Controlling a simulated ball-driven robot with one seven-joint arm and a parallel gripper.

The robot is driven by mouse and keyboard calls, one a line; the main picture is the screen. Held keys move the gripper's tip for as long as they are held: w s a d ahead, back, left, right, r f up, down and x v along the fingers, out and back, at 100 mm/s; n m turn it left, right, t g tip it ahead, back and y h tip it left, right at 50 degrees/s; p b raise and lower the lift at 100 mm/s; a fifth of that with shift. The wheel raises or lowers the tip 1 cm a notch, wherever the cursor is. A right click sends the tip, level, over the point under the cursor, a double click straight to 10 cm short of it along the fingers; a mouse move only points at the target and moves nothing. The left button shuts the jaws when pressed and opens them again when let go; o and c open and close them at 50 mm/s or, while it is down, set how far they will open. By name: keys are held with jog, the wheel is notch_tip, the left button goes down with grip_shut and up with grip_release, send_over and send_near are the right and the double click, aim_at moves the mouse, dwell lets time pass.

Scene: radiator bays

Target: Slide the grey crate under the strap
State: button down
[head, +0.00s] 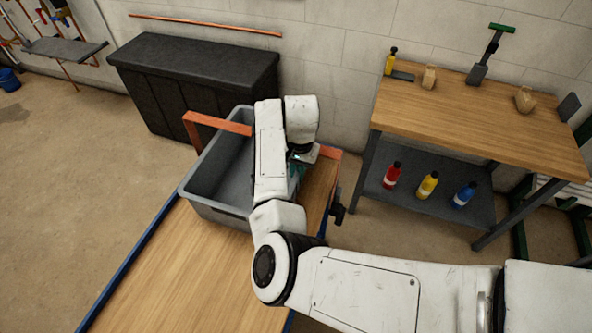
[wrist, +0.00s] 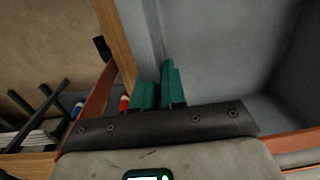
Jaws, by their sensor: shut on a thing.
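The grey crate (head: 232,216) sits on the wooden table, open side up. The orange strap (head: 218,123) arches over the table and crosses in front of the crate's far end in the head view. Its right leg (head: 333,170) stands at the table's right side. My gripper (head: 296,168) is at the crate's right side, partly hidden by my arm. In the wrist view its green fingers (wrist: 158,82) are shut on the crate's side wall, with the crate's inside (wrist: 215,60) to the right. Orange strap pieces show at the left (wrist: 98,98) and lower right (wrist: 294,144).
The wooden table (head: 150,262) is bare in front of the crate. A black bin (head: 195,75) stands behind it by the wall. A workbench (head: 465,118) at the right holds small items, with red, yellow and blue bottles on its lower shelf (head: 410,205).

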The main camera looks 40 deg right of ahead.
jog(key=shift+w+d+r, duration=0.15)
jog(key=shift+w+d, duration=0.05)
jog(key=shift+d, duration=0.05)
jog(key=c, duration=1.1)
grip_release()
jog(key=shift+d+r, duration=0.1)
jog(key=shift+d, duration=0.05)
jog(key=shift+r, duration=0.1)
notch_tip(320, 180, up, 10)
jog(key=b, duration=0.2)
jog(key=shift+s+a, duration=0.2)
jog(key=shift+s, duration=0.1)
jog(key=shift+s, duration=0.1)
